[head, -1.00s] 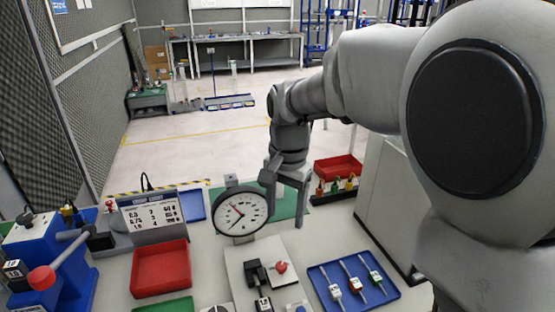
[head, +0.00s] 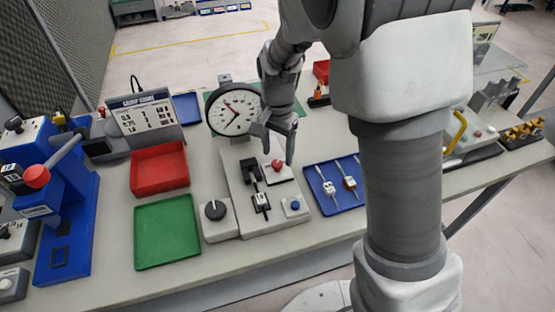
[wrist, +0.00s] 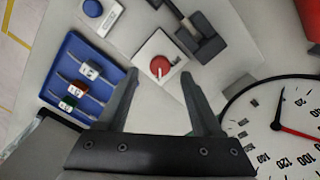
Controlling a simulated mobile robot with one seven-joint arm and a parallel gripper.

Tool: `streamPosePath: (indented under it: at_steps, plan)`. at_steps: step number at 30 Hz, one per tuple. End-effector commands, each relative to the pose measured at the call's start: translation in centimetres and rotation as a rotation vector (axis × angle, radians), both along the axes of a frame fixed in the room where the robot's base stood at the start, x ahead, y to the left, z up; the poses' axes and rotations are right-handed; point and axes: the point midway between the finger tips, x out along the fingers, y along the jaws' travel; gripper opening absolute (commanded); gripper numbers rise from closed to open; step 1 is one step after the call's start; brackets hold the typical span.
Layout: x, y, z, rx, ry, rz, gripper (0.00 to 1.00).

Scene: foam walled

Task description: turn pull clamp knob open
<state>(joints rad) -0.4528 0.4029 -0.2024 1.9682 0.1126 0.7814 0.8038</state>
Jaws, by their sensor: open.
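A red knob (head: 278,165) sits on a white square plate on the light fixture base (head: 235,165), right of a black clamp block (head: 251,168). The knob also shows in the wrist view (wrist: 160,67), with a pale pointer mark, between and beyond my fingers. My gripper (head: 277,143) is open and empty, fingers pointing down, above and near the knob; no contact shows. The black clamp block shows at the top right of the wrist view (wrist: 202,38). A round dial gauge (head: 235,109) stands behind the base.
A blue tray (head: 325,206) with tagged parts lies to the right. A blue button box (head: 295,207) and a black-knob box (head: 217,218) sit at the front. Red (head: 160,188) and green (head: 166,262) trays and a blue lever press (head: 65,230) lie left.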

Motion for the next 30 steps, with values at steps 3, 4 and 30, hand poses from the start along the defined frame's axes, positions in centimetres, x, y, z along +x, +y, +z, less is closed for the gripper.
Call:
streamPosePath:
  at_steps: [3,4,30]
  plan:
    - [0.0,0.0,-2.0,-0.001,0.002,0.0,0.67]
    - [0.0,0.0,-2.3,-0.001,0.002,0.0,0.67]
    - [0.0,0.0,-3.5,-0.001,-0.001,0.0,0.0]
